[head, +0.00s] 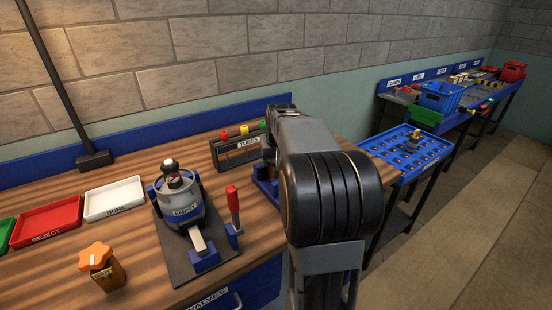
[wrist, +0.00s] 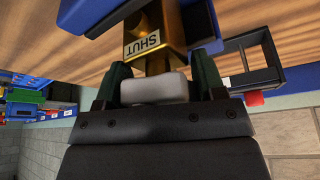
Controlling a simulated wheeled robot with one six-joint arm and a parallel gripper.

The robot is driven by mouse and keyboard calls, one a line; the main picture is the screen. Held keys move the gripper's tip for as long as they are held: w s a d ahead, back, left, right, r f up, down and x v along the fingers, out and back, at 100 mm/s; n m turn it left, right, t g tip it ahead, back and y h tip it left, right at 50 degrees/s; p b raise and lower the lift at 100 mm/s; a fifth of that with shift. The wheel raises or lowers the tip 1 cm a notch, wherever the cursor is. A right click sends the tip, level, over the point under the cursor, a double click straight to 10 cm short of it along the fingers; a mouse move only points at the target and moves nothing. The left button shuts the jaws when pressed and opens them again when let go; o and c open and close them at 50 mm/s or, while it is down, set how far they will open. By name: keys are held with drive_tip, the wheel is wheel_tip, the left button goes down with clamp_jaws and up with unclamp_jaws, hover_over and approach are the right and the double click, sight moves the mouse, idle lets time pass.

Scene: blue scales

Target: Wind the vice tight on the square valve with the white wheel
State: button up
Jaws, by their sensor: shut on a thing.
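The square valve (wrist: 155,35) has a brass body with a plate reading SHUT and a white wheel (wrist: 155,89). In the wrist view my gripper (wrist: 163,78) is shut on the white wheel, with a dark green finger on each side. Blue vice parts (wrist: 205,25) flank the brass body; I cannot tell how tightly they press on it. In the head view a bit of the blue vice (head: 266,188) shows beside my arm, which hides the valve, wheel and gripper.
A valve with an orange wheel (head: 97,257) stands at the bench's front left. The TUBES rack (head: 237,152) is behind. White DONE (head: 113,198) and red REJECT (head: 45,222) trays lie left.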

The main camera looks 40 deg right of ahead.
drive_tip(key=shift+w, duration=0.1)
drive_tip(key=o, duration=1.3)
drive_tip(key=p+v, duration=0.1)
drive_tip(key=v, duration=1.2)
drive_tip(key=shift+r, duration=0.4)
drive_tip(key=shift+a, duration=0.15)
